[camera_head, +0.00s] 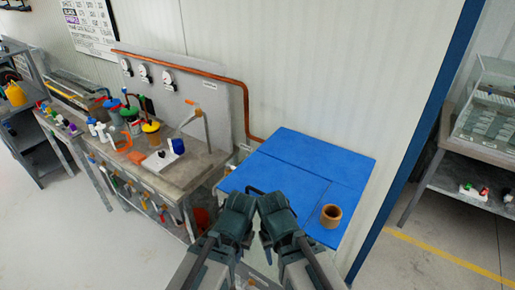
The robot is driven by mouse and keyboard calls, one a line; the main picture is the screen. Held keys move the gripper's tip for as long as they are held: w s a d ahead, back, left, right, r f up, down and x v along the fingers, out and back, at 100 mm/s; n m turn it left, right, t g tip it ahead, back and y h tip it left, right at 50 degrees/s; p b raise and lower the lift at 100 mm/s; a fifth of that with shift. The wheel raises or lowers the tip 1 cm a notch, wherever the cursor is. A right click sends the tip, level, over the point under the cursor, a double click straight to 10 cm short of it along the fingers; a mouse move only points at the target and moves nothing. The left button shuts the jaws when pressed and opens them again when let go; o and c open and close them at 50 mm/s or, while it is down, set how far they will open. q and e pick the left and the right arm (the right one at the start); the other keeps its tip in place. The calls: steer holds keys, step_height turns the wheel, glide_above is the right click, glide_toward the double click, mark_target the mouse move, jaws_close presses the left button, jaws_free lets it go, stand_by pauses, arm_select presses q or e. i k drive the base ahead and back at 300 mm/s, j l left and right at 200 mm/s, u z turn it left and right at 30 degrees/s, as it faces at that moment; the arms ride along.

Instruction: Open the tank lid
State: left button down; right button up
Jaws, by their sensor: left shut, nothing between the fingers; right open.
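The tank (318,153) has a flat blue top at the centre right, against the wall. A seam crosses the blue top and marks off a front panel, the lid (283,174), which lies level with the rest. My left gripper (250,191) is shut and empty at the lid's near edge. My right gripper (266,193) is open beside it, close to the same edge. Both gripper bodies hide part of the near edge, and the fingertips are small and hard to make out. I cannot tell whether either one touches the lid.
A brown ring-shaped cup (331,215) stands on the right part of the blue top. A workbench (190,160) with a tap and colourful containers is to the left. An orange bucket (201,219) is beneath it. A blue post (408,150) rises on the right.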

mark_target(260, 174)
steer(key=u, duration=0.35)
steer(key=l+u, duration=0.15)
steer(key=u, duration=0.5)
steer(key=k+l+u, duration=0.2)
steer(key=l+u, duration=0.2)
steer(key=k+l+u, duration=0.3)
steer(key=l+u, duration=0.15)
steer(key=k+l+u, duration=0.1)
steer(key=k+l, duration=0.55)
steer(key=i+l, duration=0.15)
steer(key=i, duration=0.3)
